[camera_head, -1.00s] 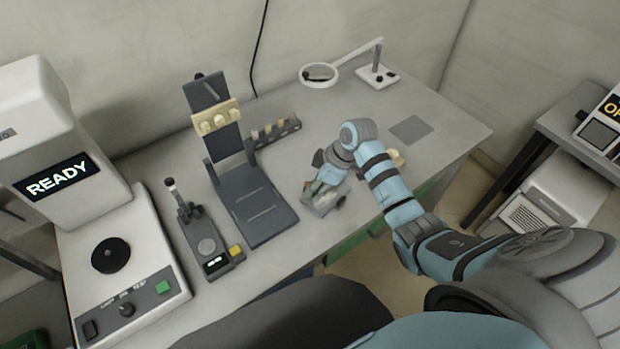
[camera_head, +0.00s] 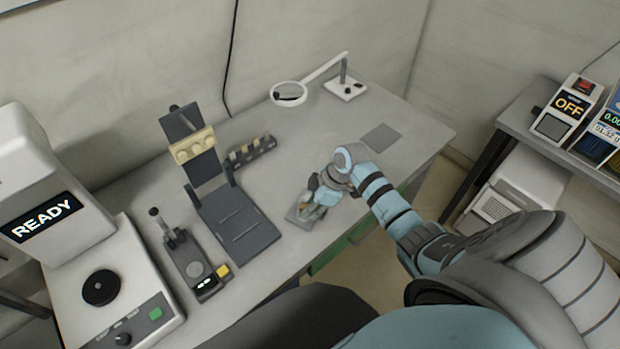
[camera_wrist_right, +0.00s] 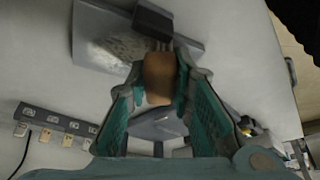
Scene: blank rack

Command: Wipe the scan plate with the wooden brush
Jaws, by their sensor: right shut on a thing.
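My right gripper (camera_head: 313,200) is over a small grey plate (camera_head: 293,214) near the front edge of the bench, apparently the scan plate. In the right wrist view the gripper (camera_wrist_right: 158,88) is shut on the brush's brown wooden handle (camera_wrist_right: 159,78). The brush's dark head (camera_wrist_right: 152,22) lies over the right part of the plate (camera_wrist_right: 88,35). The plate's surface looks speckled. Whether the bristles touch it I cannot tell. In the head view the brush is mostly hidden by my gripper. My left gripper is not in view.
Left of the plate stand a dark stand (camera_head: 238,222) with a cream holder and a small gauge device (camera_head: 195,272). Behind are a rack of small blocks (camera_head: 252,150) and a magnifier lamp (camera_head: 345,88). A machine reading READY (camera_head: 100,255) is far left. A grey mat (camera_head: 380,138) lies right.

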